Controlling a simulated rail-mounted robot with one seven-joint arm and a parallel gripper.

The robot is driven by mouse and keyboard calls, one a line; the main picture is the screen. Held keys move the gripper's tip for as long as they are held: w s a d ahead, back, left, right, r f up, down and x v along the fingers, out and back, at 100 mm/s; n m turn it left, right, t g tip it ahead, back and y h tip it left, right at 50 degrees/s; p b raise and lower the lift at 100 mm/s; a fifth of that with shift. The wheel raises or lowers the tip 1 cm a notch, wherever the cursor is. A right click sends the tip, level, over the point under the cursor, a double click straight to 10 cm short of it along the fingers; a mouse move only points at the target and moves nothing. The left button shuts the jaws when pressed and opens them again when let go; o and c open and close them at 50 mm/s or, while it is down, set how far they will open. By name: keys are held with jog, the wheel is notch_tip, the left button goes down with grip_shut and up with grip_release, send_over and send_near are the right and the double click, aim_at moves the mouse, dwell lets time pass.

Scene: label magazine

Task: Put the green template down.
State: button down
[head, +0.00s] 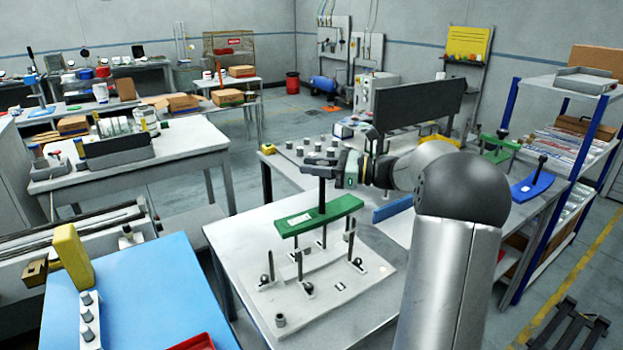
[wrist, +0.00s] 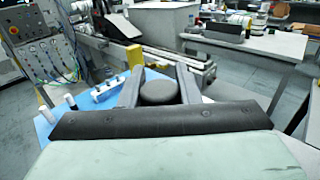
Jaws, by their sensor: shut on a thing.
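The green template (head: 345,205) is a curved green bar with a small white label and a dark upright handle (head: 322,194). My gripper (head: 318,163) is shut on the top of that handle. The handle's dark round knob (wrist: 160,92) sits between my two fingers in the wrist view. The template is level above a pale fixture plate (head: 365,285) on the table. Slim upright posts (head: 299,264) stand below the template; I cannot tell whether it touches their tops. The template's bar cannot be made out in the wrist view.
Another green piece with a handle (head: 500,145) and a blue curved piece (head: 538,186) are at the right. A dark upright panel (head: 418,108) stands behind my arm. Several grey cylinders (head: 312,143) stand at the table's back. A blue-topped table (head: 140,300) is at the left.

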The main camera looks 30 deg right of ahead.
aim_at(321, 191)
jog(key=f, duration=0.2)
jog(key=w+f, duration=0.1)
jog(key=f, duration=0.1)
jog(key=shift+w+a+p, duration=0.1)
jog(key=shift+w+p, duration=0.05)
jog(key=shift+p, duration=0.15)
jog(key=shift+f, duration=0.25)
